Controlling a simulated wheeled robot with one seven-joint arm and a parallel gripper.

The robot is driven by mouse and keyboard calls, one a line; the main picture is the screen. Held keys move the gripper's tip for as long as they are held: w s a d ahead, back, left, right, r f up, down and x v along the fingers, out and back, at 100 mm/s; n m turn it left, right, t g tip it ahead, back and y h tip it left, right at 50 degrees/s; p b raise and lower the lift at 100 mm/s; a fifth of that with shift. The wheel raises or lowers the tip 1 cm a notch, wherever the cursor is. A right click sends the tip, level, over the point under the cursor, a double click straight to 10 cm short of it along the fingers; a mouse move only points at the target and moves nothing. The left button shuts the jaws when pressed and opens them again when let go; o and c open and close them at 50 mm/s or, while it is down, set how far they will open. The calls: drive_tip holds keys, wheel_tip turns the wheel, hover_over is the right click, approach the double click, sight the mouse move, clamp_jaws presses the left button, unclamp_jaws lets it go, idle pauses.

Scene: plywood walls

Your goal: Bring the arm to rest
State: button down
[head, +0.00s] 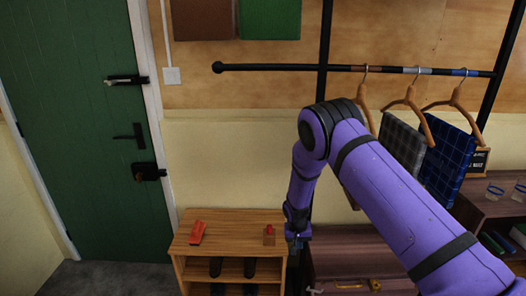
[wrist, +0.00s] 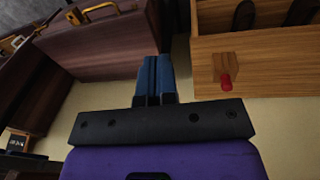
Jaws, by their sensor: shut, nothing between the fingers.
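My purple arm reaches in from the lower right of the head view, bends at a black joint and hangs down. My gripper (head: 298,240) points down beside the right end of the wooden shelf unit (head: 188,246), small and dark there. In the wrist view my gripper (wrist: 153,62) shows its two blue fingers pressed together with nothing between them. The fingers appear over the gap between the shelf unit and a dark brown cabinet (wrist: 100,50). I cannot tell how far they are from either.
A red object (head: 197,232) and a small wooden block with a red knob (head: 269,235) sit on the shelf unit, the block close to my gripper. A rail (head: 260,67) with wooden hangers and cloths is behind my arm. A green door (head: 80,110) is at left.

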drive_tip(key=d+r+y, duration=0.1)
drive_tip(key=d+r, duration=0.1)
drive_tip(key=r, duration=0.9)
drive_tip(key=d+r, duration=0.2)
drive_tip(key=r, duration=1)
drive_tip(key=s+d+r+t, duration=0.1)
drive_tip(key=s+d+r, duration=0.3)
drive_tip(key=r, duration=0.5)
drive_tip(key=s+d+r+t, duration=0.1)
drive_tip(key=s+r, duration=0.4)
drive_tip(key=r, duration=0.3)
drive_tip(key=s+d+r+t+y, duration=0.1)
drive_tip(key=s+d+r, duration=0.2)
drive_tip(key=s+r, duration=0.4)
drive_tip(key=s+d+r, duration=0.2)
drive_tip(key=s+r, duration=0.3)
drive_tip(key=s, duration=0.3)
drive_tip(key=s+d+r+t, duration=0.1)
drive_tip(key=s+d+r, duration=0.1)
drive_tip(key=s, duration=1.5)
drive_tip(key=shift+s+d+n, duration=0.2)
drive_tip(key=shift+d+n, duration=0.2)
